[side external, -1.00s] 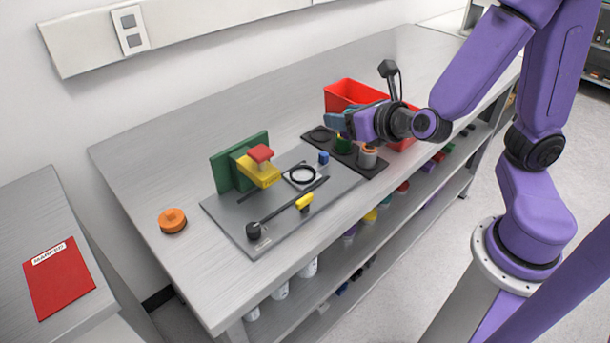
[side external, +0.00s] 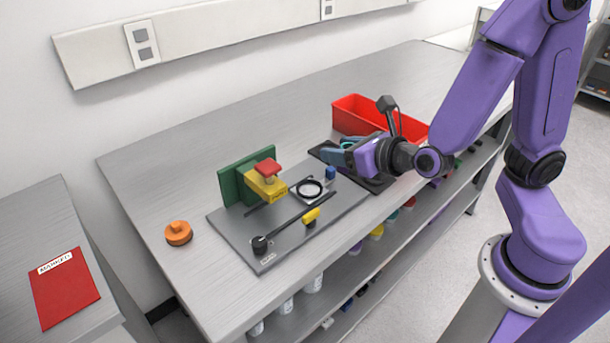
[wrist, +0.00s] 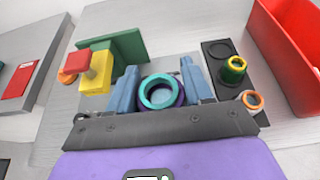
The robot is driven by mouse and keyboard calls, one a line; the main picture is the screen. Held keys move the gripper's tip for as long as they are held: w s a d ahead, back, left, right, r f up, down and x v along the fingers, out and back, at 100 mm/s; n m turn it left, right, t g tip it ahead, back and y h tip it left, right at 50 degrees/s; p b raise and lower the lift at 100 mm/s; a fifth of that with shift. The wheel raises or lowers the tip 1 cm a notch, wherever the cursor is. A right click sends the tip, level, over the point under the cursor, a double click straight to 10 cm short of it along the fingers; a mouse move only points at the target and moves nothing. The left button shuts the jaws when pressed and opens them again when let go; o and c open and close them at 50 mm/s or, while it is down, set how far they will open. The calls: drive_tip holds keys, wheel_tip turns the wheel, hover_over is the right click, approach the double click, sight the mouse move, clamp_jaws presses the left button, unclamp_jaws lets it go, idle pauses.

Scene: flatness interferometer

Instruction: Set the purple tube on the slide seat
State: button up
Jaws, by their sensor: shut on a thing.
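My gripper (side external: 342,154) has blue fingers and hangs over the near end of the dark tray, at the right of the grey plate. In the wrist view my gripper (wrist: 159,85) is shut on the purple tube (wrist: 180,99), which has a teal ring at its top. The tube is hard to make out in the side view. The slide seat, seemingly the spot with a black ring (side external: 309,188) on a pale square, lies on the grey plate, left of my gripper and apart from it. It is hidden in the wrist view.
The green upright with a yellow block (side external: 267,186) and red top stands on the plate (side external: 240,222). A black rod, a yellow knob (side external: 311,215) and a blue peg (side external: 330,174) are near the ring. The dark tray (wrist: 218,72) holds other tubes. A red bin (side external: 358,112) stands behind.

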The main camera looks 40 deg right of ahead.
drive_tip(key=x, duration=0.4)
hover_over(305, 187)
wheel_tip(305, 187, down, 6)
drive_tip(key=shift+f, duration=1.65)
drive_tip(key=shift+f, duration=0.15)
drive_tip(key=o, duration=1.1)
drive_tip(key=shift+c, duration=0.2)
drive_tip(key=v, duration=1.2)
drive_tip(key=shift+r, duration=0.2)
